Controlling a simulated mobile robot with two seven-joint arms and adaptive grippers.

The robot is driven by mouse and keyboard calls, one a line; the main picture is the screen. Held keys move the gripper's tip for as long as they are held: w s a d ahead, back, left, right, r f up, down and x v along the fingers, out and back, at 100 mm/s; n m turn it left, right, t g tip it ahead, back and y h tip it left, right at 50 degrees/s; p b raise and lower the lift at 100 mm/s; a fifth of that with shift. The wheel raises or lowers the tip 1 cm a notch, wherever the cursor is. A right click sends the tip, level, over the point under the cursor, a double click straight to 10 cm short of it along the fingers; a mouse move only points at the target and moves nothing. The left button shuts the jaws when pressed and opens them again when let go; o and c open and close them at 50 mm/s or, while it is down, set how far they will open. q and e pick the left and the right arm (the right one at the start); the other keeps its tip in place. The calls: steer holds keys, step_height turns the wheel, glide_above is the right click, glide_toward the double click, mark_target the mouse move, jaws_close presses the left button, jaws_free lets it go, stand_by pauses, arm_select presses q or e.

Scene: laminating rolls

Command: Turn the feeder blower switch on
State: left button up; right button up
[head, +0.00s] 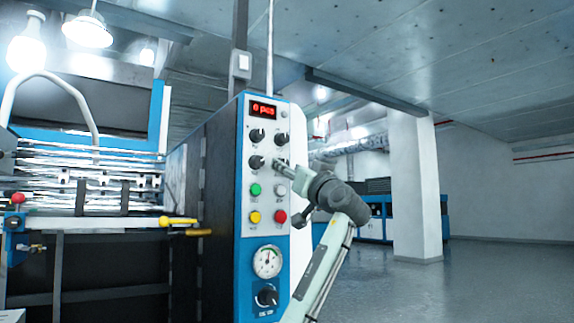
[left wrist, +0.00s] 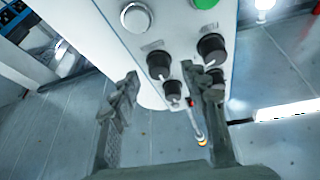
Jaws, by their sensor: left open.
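The blue and white control panel (head: 243,222) faces me with several black rotary switches. I cannot read the labels, so I cannot tell which is the feeder blower switch. My left gripper (head: 283,168) is at the lower right rotary switch of the two upper rows and partly hides it. In the left wrist view that black switch (left wrist: 158,66) shows between the open fingers of my gripper (left wrist: 160,76), with another switch (left wrist: 172,91) beyond it. A further switch (left wrist: 211,47) is beside the right finger. Contact is unclear. My right gripper is out of view.
Below the switches are a green button (head: 255,190), a yellow one (head: 254,217), a red one (head: 280,217), a gauge (head: 267,261) and a large knob (head: 266,297). A red display (head: 263,110) is on top. Machine rollers stand left; the floor (head: 460,285) at right is clear.

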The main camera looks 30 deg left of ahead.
arm_select(q)
steer(key=shift+x, duration=0.95)
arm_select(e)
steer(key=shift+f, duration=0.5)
arm_select(q)
steer(key=shift+c, duration=0.5)
jaws_close()
